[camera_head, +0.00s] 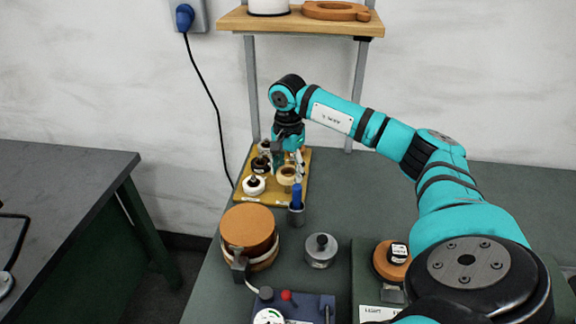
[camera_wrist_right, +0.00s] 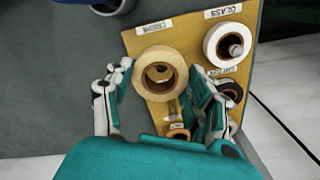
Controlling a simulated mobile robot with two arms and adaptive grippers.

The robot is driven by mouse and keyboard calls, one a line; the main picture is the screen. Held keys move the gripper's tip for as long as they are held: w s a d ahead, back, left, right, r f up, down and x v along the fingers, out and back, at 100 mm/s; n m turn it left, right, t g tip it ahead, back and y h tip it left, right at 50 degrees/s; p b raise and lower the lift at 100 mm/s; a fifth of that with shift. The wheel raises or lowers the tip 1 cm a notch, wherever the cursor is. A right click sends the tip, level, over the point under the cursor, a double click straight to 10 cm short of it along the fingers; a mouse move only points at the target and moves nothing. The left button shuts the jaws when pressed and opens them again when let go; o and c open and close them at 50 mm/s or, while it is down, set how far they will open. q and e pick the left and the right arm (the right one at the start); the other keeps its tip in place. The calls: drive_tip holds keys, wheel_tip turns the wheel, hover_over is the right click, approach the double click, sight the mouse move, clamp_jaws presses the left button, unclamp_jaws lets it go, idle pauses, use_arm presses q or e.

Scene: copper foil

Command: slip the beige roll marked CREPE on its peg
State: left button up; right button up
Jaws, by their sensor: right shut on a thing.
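The beige roll (camera_wrist_right: 141,72) lies between the fingertips of my right gripper (camera_wrist_right: 157,76) in the right wrist view, and the gripper is shut on it. The roll (camera_head: 287,180) also shows in the head view, under my right gripper (camera_head: 290,163), over the yellow board (camera_head: 253,197). The CREPE label (camera_wrist_right: 154,28) is on the board beside the roll. Something brownish shows inside the roll's hole; I cannot tell whether the peg is through it, or whether the roll touches the board. My left gripper is not in view.
A white roll (camera_wrist_right: 219,40) by the GLASS label, a dark roll (camera_wrist_right: 230,90) and a small copper-coloured roll (camera_wrist_right: 178,133) are on the board close by. A cup with a blue tool (camera_head: 296,212) stands in front. A wooden shelf (camera_head: 300,22) is above.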

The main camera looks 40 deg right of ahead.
drive_tip(key=shift+w+f, duration=0.1)
drive_tip(key=shift+f, duration=0.25)
idle(0.3)
drive_tip(key=shift+f+b, duration=0.2)
drive_tip(key=shift+b, duration=0.15)
drive_tip(key=shift+f+b, duration=0.4)
drive_tip(key=shift+f, duration=0.3)
idle(0.3)
drive_tip(key=o, duration=1.5)
drive_tip(key=shift+r+p, duration=0.8)
drive_tip(key=shift+r, duration=0.3)
wheel_tip(320, 180, up, 7)
drive_tip(key=p, duration=0.5)
